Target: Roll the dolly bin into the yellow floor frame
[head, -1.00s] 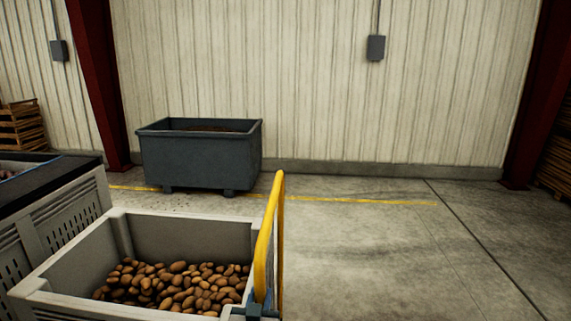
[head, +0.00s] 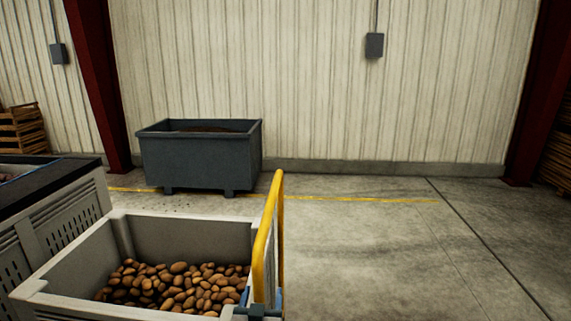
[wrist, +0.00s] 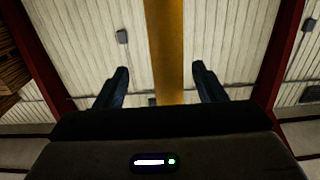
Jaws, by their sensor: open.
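The dolly bin (head: 165,309) is a pale grey bin of brown potatoes at the lower left of the head view. Its wheels are out of view. A yellow upright handle (head: 268,230) rises at its right end. In the wrist view a yellow bar (wrist: 168,45) stands between the two dark fingers of my gripper (wrist: 161,75). The fingers are spread, with a gap on each side of the bar. A yellow floor line (head: 350,199) runs along the wall; I cannot tell whether it belongs to the floor frame. No closed yellow frame is visible.
A dark grey footed bin (head: 200,163) stands by the wall behind the dolly bin. A slotted grey crate (head: 65,215) stands close at left. Red columns (head: 97,85) flank the wall. The concrete floor at right (head: 390,260) is clear.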

